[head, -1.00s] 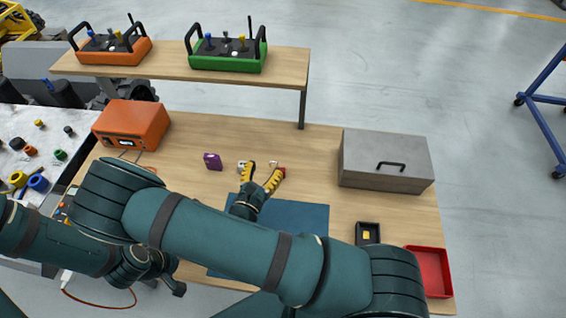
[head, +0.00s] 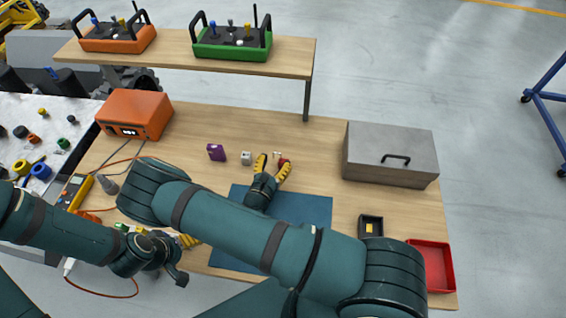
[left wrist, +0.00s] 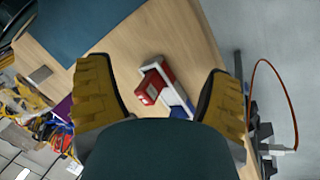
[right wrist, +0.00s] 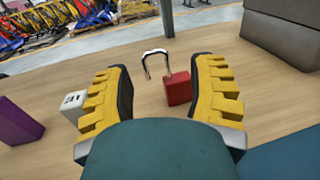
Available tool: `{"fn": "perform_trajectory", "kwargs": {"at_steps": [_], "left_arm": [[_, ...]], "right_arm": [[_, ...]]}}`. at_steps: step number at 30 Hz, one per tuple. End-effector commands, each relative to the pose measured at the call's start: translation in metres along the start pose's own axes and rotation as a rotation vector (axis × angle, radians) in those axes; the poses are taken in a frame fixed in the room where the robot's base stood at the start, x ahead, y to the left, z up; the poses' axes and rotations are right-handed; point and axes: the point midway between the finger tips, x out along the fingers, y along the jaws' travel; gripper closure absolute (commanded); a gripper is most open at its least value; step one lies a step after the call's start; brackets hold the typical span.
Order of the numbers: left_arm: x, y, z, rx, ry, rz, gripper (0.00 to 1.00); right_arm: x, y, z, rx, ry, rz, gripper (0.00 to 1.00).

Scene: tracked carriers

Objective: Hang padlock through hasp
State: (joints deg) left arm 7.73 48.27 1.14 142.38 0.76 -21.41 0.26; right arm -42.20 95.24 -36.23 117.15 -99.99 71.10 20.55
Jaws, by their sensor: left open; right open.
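A red padlock (right wrist: 178,88) with an upright-looking pale shackle (right wrist: 154,54) is on the table, between and ahead of my right gripper's fingers. It shows small in the head view (head: 282,159). My right gripper (right wrist: 161,78) is open, with nothing in its grip. My left gripper (left wrist: 158,75) is open over the table's front left; in the head view it is partly hidden behind my right arm. Between its fingers lies a red block with a white and blue bar (left wrist: 168,85), apart from both fingers; I cannot tell whether this is the hasp.
A white-grey cube (head: 246,158) and a purple block (head: 216,152) sit left of the padlock. A grey metal box (head: 390,158), a small black tray (head: 370,226) and a red tray (head: 432,266) are on the right. A blue mat (head: 310,220) lies under my right arm.

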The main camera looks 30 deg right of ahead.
Motion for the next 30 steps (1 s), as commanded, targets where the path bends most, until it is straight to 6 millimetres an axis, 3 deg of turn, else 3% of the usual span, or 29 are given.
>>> {"fn": "perform_trajectory", "kwargs": {"at_steps": [6,14,18,19,30], "left_arm": [[0.0,0.0,0.0,0.0,0.0,0.0,0.2],[0.0,0.0,0.0,0.0,0.0,0.0,0.2],[0.0,0.0,0.0,0.0,0.0,0.0,0.2],[0.0,0.0,0.0,0.0,0.0,0.0,0.2],[0.0,0.0,0.0,0.0,0.0,0.0,0.2]], "right_arm": [[0.021,0.0,0.0,0.0,0.001,0.001,0.44],[0.023,0.0,0.0,0.0,0.001,0.001,0.45],[0.023,0.0,0.0,0.0,0.001,0.001,0.94],[0.023,0.0,0.0,0.0,0.001,0.001,1.0],[0.023,0.0,0.0,0.0,0.0,0.001,1.0]]}}
